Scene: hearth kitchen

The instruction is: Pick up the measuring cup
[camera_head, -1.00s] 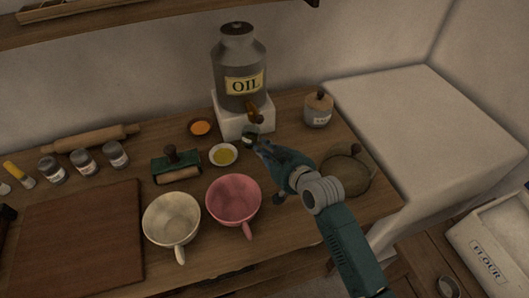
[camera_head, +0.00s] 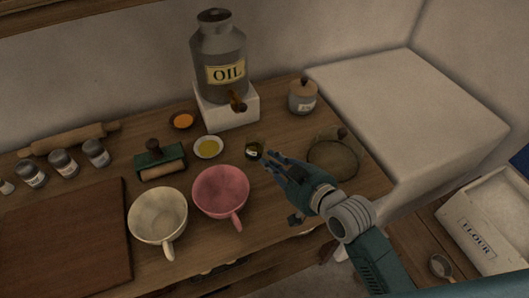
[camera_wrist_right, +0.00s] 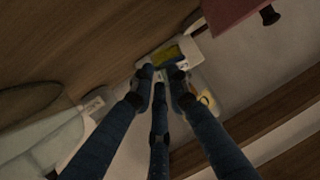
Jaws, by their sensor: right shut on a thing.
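The measuring cup, a small dark cup with a pale label (camera_head: 254,150), is at the fingertips of my right gripper (camera_head: 270,162). The right gripper reaches in from the lower right and is shut on the cup. In the right wrist view, the blue fingers (camera_wrist_right: 160,72) close on a small thing with yellow in it (camera_wrist_right: 172,54), which looks like the cup. The fingers hide part of it. I cannot tell whether its base touches the table. My left gripper is not in view.
The oil can (camera_head: 219,65) stands on a white block (camera_head: 228,112) with its tap facing forward.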

